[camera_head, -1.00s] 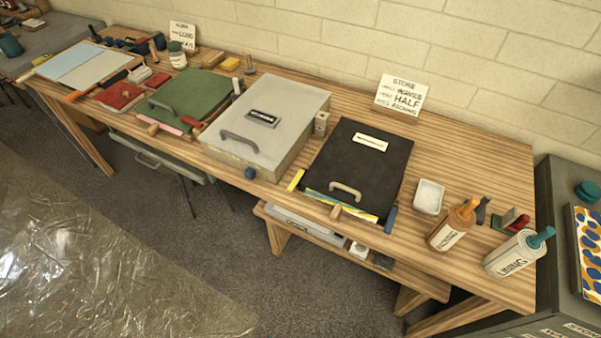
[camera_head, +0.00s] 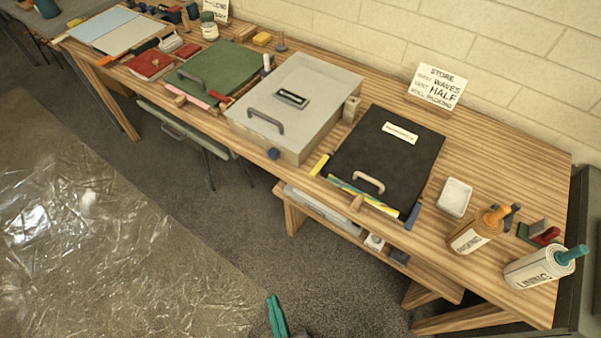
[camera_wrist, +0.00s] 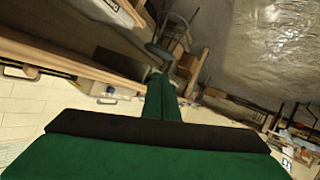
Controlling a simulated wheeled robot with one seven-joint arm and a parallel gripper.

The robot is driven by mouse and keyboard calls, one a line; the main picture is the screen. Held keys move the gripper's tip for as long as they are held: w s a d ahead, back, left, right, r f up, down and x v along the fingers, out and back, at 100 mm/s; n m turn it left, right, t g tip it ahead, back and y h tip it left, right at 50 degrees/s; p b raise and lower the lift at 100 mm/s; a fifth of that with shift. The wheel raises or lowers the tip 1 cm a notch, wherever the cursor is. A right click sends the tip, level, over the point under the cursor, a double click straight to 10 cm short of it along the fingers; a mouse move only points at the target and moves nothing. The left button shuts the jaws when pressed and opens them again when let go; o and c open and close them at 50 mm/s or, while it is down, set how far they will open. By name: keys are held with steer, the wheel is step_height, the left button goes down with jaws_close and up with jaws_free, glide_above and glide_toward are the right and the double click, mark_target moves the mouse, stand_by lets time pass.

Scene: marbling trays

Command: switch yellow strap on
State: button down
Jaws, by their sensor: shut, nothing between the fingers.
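A short yellow strap-like piece (camera_head: 320,165) lies at the table's front edge, at the front left corner of the black lidded tray (camera_head: 395,165). I cannot tell its switch position. A strip striped yellow and blue (camera_head: 350,192) shows along that tray's front edge, below its tan handle. My gripper (camera_head: 277,312) shows teal at the bottom of the head view, over the floor and well short of the table. In the wrist view my green fingers (camera_wrist: 161,98) are together and empty. The yellow piece is not clear in the wrist view.
A grey lidded box (camera_head: 320,85) with a blue knob stands left of the black tray. A low shelf (camera_head: 430,278) juts out beneath the table. Clear plastic sheeting (camera_head: 110,240) covers the floor at left.

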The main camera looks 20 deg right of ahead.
steer(key=w+f+n+g, duration=0.1)
steer(key=w+f+n, duration=0.1)
steer(key=w+f, duration=0.3)
steer(key=m+g+h, duration=0.1)
steer(key=g+h, duration=0.4)
steer(key=h, duration=1.2)
glide_toward(301, 181)
step_height(301, 181, up, 4)
steer(key=shift+a+r, duration=0.15)
steer(key=x, duration=1)
steer(key=shift+w+f, duration=0.1)
steer(key=shift+f, duration=0.1)
steer(key=shift+d, duration=0.2)
